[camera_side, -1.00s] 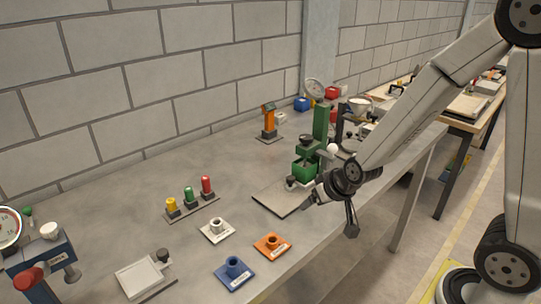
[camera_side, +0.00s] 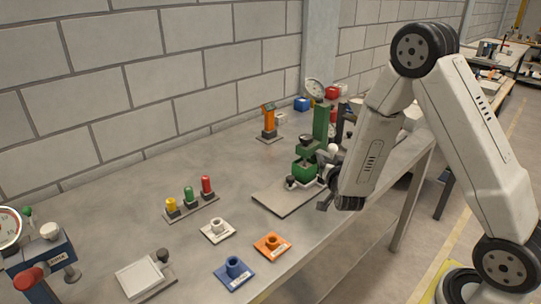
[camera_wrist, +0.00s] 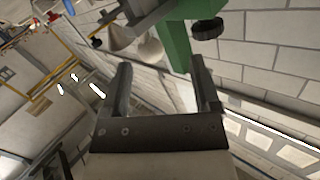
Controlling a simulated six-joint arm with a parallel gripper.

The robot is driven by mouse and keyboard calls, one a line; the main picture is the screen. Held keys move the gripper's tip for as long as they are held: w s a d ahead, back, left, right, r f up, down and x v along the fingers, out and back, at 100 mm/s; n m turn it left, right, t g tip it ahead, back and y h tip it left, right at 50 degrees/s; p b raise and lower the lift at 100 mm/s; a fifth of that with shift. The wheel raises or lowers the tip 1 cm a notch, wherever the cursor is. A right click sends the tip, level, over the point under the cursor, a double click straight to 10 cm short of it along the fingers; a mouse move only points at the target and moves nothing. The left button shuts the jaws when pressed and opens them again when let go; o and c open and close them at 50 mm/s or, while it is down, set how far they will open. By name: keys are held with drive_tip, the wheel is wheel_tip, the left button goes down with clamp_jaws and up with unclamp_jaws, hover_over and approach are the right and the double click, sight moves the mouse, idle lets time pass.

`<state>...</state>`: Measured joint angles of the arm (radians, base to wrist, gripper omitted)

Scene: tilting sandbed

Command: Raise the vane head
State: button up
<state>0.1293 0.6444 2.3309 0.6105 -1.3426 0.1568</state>
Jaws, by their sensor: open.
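The green vane stand has an upright green column (camera_side: 321,122) and a green body (camera_side: 304,168) under a dark-topped part (camera_side: 306,147), on a grey base plate. A white ball knob (camera_side: 333,149) is at its right side. My gripper (camera_side: 328,172) is beside the stand's right side, partly hidden by my forearm. In the wrist view my gripper (camera_wrist: 161,68) is open, its two fingers apart and nothing seen clamped between them. A green part (camera_wrist: 178,42) with a black knob (camera_wrist: 207,28) lies just beyond the fingertips, with a rounded white knob (camera_wrist: 150,50) beside it. I cannot tell whether the fingers touch anything.
A rack of yellow, green and red pegs (camera_side: 190,196) stands left of the stand. White (camera_side: 217,230), orange (camera_side: 272,246) and blue (camera_side: 234,272) socket plates lie in front. An orange post (camera_side: 268,124) stands behind. The bench between them is clear.

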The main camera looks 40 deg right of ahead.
sight(332, 146)
drive_tip(key=shift+s+d+r+m+h, duration=0.2)
drive_tip(key=shift+s+d+m+h, duration=0.2)
drive_tip(key=shift+d+h, duration=0.25)
drive_tip(key=shift+w, duration=0.15)
drive_tip(key=shift+x, duration=3.8)
clamp_jaws()
